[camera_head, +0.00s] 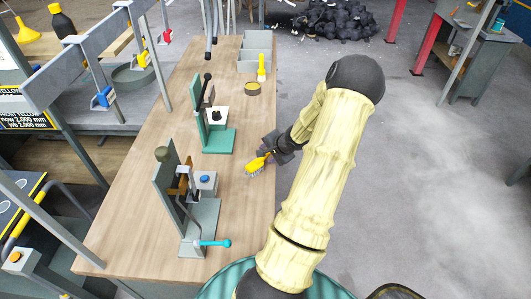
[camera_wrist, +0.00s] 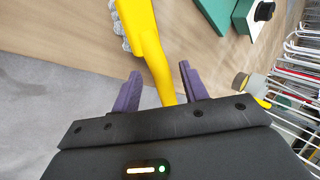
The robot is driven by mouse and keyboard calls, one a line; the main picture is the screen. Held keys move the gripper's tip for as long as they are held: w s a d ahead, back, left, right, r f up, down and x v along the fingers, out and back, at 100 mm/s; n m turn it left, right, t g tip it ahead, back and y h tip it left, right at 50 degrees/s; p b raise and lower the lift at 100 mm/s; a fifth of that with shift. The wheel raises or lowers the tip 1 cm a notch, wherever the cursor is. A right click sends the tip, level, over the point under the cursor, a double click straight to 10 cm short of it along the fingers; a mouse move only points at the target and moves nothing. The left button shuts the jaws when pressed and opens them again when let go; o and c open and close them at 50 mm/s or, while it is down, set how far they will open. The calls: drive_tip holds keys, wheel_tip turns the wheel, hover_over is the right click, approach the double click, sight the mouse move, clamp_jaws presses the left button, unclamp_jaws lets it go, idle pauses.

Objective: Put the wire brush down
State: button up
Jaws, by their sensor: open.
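The wire brush (camera_head: 257,164) has a yellow handle and pale bristles. It is at the right edge of the wooden bench top (camera_head: 150,215), and I cannot tell whether its whole length rests on the wood. In the wrist view the yellow brush (camera_wrist: 143,40) extends up from between the purple fingers, bristles to the left. My gripper (camera_head: 268,153) is at the handle end of the brush. In the wrist view my gripper (camera_wrist: 160,68) is open, with a finger on each side of the handle and visible gaps.
A green press (camera_head: 218,138) stands beyond the brush, and a grey clamp fixture (camera_head: 200,215) with a teal handle stands nearer, to its left. Grey bins (camera_head: 254,60), a yellow bottle (camera_head: 261,68) and a round tin (camera_head: 253,88) are at the far end. Bare wood lies between the fixtures.

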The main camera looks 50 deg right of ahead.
drive_tip(key=d+p+v, duration=0.1)
drive_tip(key=p+v, duration=0.3)
drive_tip(key=v, duration=0.5)
drive_tip(key=shift+a, duration=0.5)
drive_tip(key=shift+s+r, duration=0.1)
drive_tip(key=shift+s, duration=0.05)
